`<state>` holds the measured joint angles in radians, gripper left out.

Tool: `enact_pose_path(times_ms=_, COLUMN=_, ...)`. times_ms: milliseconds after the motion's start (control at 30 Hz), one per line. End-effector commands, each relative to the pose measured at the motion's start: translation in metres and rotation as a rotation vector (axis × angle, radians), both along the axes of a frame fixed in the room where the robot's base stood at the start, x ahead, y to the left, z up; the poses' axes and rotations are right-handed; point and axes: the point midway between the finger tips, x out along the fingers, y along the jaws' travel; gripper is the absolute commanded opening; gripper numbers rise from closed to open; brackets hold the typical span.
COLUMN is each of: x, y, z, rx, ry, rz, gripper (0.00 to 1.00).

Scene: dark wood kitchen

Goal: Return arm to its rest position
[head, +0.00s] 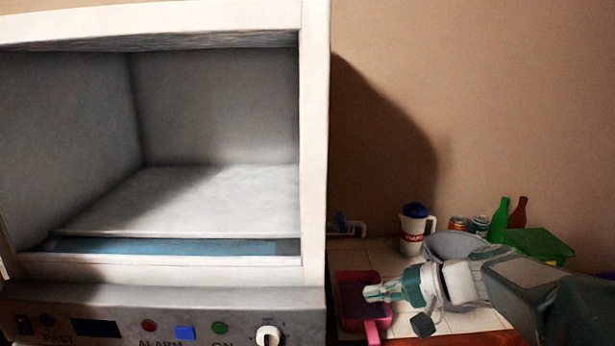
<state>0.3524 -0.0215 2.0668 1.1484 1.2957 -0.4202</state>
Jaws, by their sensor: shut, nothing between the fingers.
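My arm reaches in from the lower right in the head view. My gripper (376,293) points left and is shut, with nothing held. Its fingertips show in front of a pink pan or tray (372,326) on the tiled counter. I cannot tell how high above the pan the fingertips are. The gripper is apart from the large white appliance to its left.
The white open-fronted appliance (315,150) with a control panel (130,325) fills the left. Behind my arm stand a white mug with a blue lid (414,236), a grey bowl (445,247), cans (480,224), bottles (500,215) and a green box (540,243).

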Motion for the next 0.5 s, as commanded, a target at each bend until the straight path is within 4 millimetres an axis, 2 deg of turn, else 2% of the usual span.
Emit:
enact_pose_path(times_ms=33, x=-0.019, y=0.009, z=-0.003, rx=-0.079, ry=0.012, rz=0.028, gripper=0.00)
enact_pose_path(times_ms=167, x=-0.063, y=0.018, z=-0.017, rx=-0.286, ry=0.041, rz=0.075, gripper=0.00)
enact_pose_path(times_ms=300, x=-0.106, y=0.015, z=-0.030, rx=-0.512, ry=0.032, rz=0.105, gripper=0.00)
enact_pose_path(times_ms=500, x=-0.153, y=-0.001, z=-0.043, rx=-0.828, ry=-0.051, rz=0.115, gripper=0.00)
